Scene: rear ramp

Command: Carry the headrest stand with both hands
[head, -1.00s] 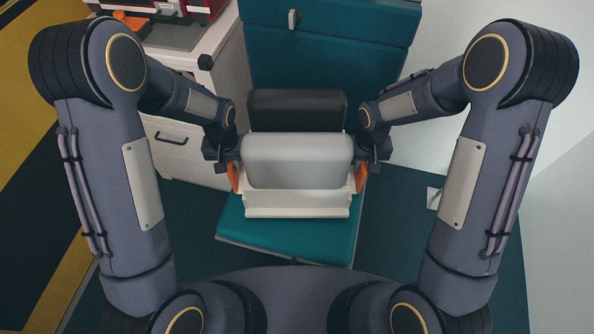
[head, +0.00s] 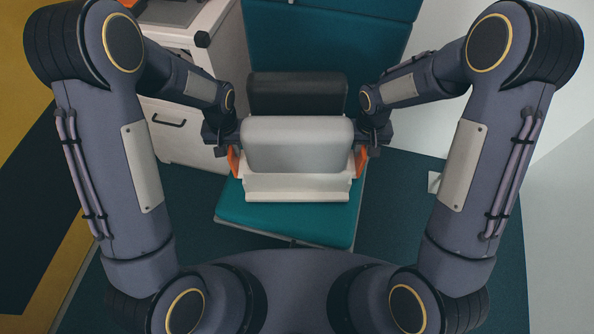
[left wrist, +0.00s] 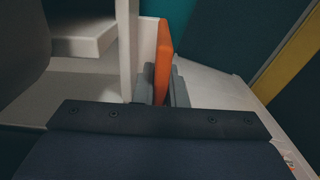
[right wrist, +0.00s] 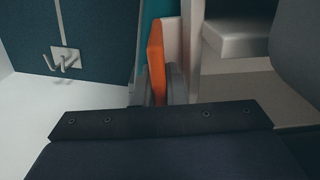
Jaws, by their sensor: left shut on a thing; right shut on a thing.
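The headrest stand (head: 297,188) is a white frame carrying a light grey headrest cushion (head: 297,145) in front and a dark cushion (head: 297,93) behind, with an orange handle at each side. In the head view it is between my arms, roughly level, above or on a teal pad; I cannot tell if it touches. My left gripper (head: 231,157) is shut on the left orange handle, which shows in the left wrist view (left wrist: 163,60). My right gripper (head: 362,157) is shut on the right orange handle, seen in the right wrist view (right wrist: 156,60).
The teal pad (head: 280,222) lies beneath the stand, with a teal upright panel (head: 320,45) behind. A white cabinet (head: 180,125) stands close at the left. A wall hook (right wrist: 65,58) shows in the right wrist view. Dark floor (head: 400,215) is clear at the right.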

